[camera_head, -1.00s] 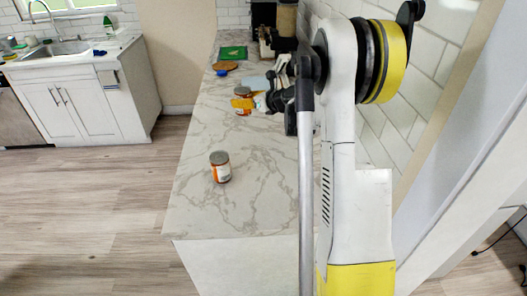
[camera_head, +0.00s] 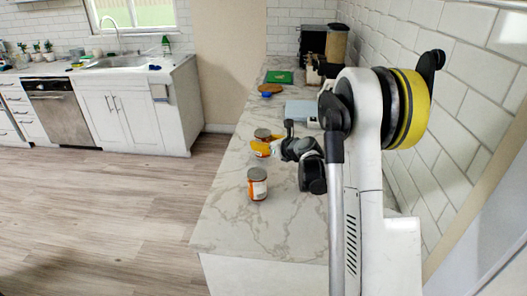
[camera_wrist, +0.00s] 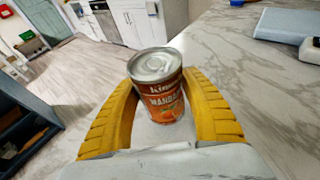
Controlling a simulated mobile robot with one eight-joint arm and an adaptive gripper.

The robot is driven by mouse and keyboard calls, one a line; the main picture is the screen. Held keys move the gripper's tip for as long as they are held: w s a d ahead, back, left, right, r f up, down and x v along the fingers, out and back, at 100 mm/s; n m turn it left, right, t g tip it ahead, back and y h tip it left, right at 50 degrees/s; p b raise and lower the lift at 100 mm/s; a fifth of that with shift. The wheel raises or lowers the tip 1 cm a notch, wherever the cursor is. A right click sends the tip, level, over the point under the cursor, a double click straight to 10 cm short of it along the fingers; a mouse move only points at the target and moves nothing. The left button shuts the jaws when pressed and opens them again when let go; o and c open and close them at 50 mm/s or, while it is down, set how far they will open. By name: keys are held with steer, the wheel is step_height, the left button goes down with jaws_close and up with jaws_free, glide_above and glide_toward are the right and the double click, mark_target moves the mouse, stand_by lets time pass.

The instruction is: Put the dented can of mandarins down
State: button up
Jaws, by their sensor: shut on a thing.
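The can of mandarins (camera_wrist: 163,95), with an orange-brown label and a silver lid, is upright between the two yellow fingers of my gripper (camera_wrist: 162,112) in the wrist view. My gripper is shut on it. In the head view my gripper (camera_head: 262,149) holds the can (camera_head: 263,135) over the marble counter (camera_head: 240,222). I cannot tell whether the can's base touches the counter. No dent shows clearly.
A second can (camera_head: 257,185) with an orange and white label stands on the counter, nearer the front. A grey-blue box (camera_head: 300,112), a green board (camera_head: 279,77) and a brown round board (camera_head: 271,88) lie farther back. The front of the counter is clear.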

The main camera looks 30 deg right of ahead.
steer(key=shift+f+b, duration=0.4)
steer(key=shift+f, duration=0.9)
steer(key=shift+f, duration=0.2)
steer(key=o, duration=1.4)
steer(key=shift+r, duration=0.1)
